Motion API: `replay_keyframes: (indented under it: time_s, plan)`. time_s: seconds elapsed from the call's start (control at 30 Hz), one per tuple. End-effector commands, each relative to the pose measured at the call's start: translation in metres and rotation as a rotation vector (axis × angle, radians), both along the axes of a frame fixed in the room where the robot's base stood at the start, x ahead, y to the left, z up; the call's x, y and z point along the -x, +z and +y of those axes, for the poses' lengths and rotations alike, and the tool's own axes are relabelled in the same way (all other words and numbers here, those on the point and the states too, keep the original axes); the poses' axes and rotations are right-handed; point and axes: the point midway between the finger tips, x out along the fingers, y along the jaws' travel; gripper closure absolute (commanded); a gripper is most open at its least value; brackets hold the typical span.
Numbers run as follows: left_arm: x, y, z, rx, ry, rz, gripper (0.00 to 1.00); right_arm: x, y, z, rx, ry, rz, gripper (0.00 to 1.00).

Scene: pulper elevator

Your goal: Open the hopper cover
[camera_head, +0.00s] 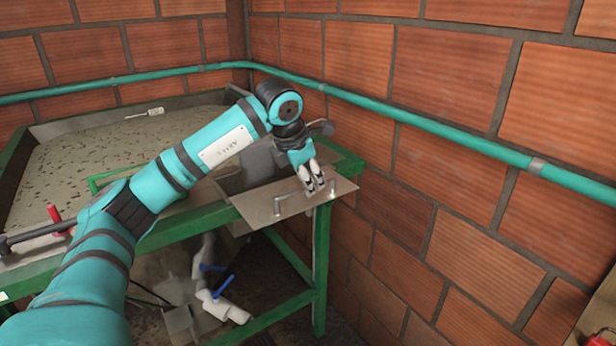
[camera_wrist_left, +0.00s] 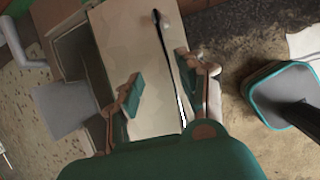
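The hopper cover (camera_head: 254,207) is a flat, pale metal plate at the right end of the green-framed table in the head view. It juts past the frame's edge. A thin bar handle (camera_head: 279,204) stands on it. The cover (camera_wrist_left: 122,45) fills the middle of the left wrist view, with the dark handle (camera_wrist_left: 165,55) running along it. My left gripper (camera_head: 314,182) is at the cover's right part, pointing down. In the wrist view its fingers (camera_wrist_left: 160,86) are apart, with the handle between them; contact is unclear. My right gripper is out of view.
A dark box-like opening (camera_wrist_left: 78,62) shows beside the cover. The speckled tank (camera_head: 75,160) lies left. A teal wall pipe (camera_head: 440,129) and brick wall stand close to the right. White pipes with blue valve handles (camera_head: 222,289) are below the table.

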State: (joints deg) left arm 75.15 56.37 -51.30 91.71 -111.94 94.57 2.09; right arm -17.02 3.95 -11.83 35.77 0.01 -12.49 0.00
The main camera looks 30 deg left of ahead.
Motion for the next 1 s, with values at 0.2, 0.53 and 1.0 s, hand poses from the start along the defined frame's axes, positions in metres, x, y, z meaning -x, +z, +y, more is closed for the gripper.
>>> replay_keyframes:
  time_s: [0.2, 0.53, 1.0]
  plan:
    - [-0.005, -0.002, 0.002, 0.002, 0.001, 0.002, 0.62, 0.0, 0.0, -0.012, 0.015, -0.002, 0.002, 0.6]
    - [-0.007, 0.0, 0.003, 0.001, 0.002, 0.004, 0.62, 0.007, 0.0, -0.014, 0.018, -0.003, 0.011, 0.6]
    - [0.019, 0.081, 0.015, 0.004, -0.001, -0.001, 0.62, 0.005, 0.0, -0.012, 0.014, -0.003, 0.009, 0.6]
